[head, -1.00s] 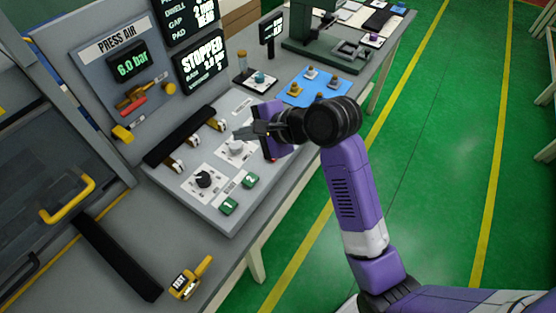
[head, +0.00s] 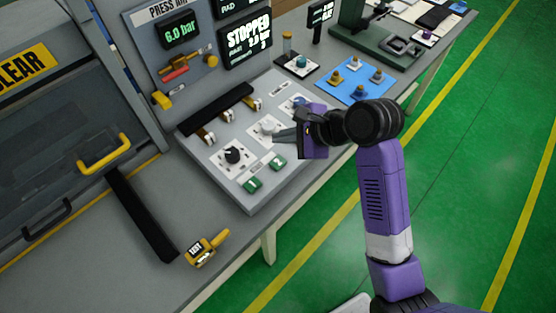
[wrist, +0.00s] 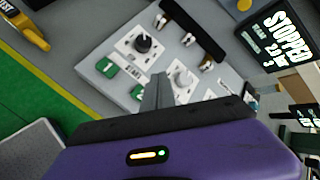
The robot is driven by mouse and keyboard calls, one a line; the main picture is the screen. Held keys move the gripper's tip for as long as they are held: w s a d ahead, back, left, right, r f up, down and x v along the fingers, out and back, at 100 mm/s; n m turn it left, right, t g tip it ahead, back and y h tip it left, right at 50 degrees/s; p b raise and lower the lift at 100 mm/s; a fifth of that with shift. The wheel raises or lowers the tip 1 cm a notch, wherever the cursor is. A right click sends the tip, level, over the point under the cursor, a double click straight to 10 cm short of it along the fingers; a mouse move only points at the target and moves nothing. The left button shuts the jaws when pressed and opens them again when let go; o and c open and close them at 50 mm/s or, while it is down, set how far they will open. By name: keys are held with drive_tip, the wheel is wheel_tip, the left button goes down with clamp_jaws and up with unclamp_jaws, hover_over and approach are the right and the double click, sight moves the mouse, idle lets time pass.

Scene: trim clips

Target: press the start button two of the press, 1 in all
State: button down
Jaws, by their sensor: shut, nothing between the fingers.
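The press's control panel (head: 262,205) carries two green start buttons side by side. Start button two (head: 278,163) is the right one in the head view. Start button one (head: 253,185) is to its left. In the wrist view, button two (wrist: 138,92) is just left of the fingertips and button one (wrist: 107,68) is farther left. My gripper (head: 277,136) is shut and empty. Its fingertips appear above the panel near the pale dial (head: 267,127), behind button two in the head view. I see no contact with either button.
A black dial (head: 233,155) stands left of the pale one. A black bar (head: 215,108) with levers lies behind them. The display (head: 247,38) reads STOPPED. A yellow TEST tool (head: 205,248) lies at the bench's front. A blue mat with knobs (head: 350,92) is to the right.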

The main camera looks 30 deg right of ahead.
drive_tip(key=b, duration=0.6)
hover_over(281, 163)
wheel_tip(281, 163, down, 5)
drive_tip(key=shift+f, duration=1.15)
drive_tip(key=shift+f, duration=0.25)
idle(0.6)
drive_tip(key=shift+f, duration=0.2)
drive_tip(key=shift+f+p, duration=0.3)
drive_tip(key=shift+f, duration=0.25)
idle(0.8)
drive_tip(key=shift+r, duration=0.1)
drive_tip(key=shift+r+p, duration=0.9)
drive_tip(key=shift+p, duration=0.45)
